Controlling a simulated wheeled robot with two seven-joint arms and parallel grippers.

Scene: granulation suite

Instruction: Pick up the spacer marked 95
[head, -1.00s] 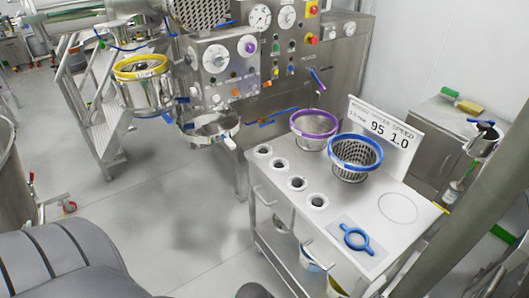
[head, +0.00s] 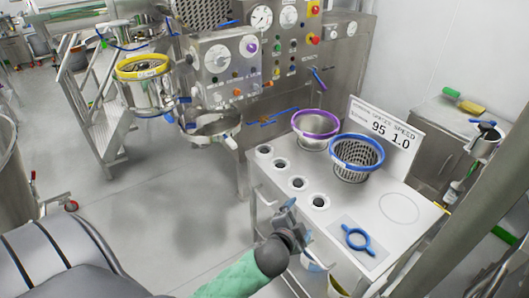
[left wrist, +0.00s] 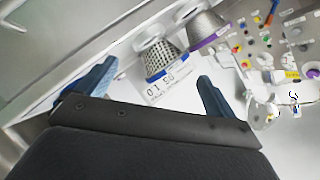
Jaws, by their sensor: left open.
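Several small round grey pieces with dark centres, which may be the spacers, sit in a row along the left side of the trolley top (head: 345,205): one at the far end (head: 264,151), then others (head: 280,165), (head: 298,183) and the nearest (head: 319,201). Their markings are too small to read, so I cannot tell which is 95. A white sign (head: 388,133) reading "95 1.0" stands at the back. My left gripper (head: 292,212) is open and empty beside the trolley's left edge, near the nearest piece. Its blue fingers (left wrist: 153,90) are apart in the left wrist view. My right gripper is out of view.
A purple-rimmed basket (head: 314,139) and a blue-rimmed basket (head: 352,173) stand behind the row. A blue two-handled ring (head: 357,239) lies on a grey mat at the front. The trolley's right side, with a drawn oval, is bare.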

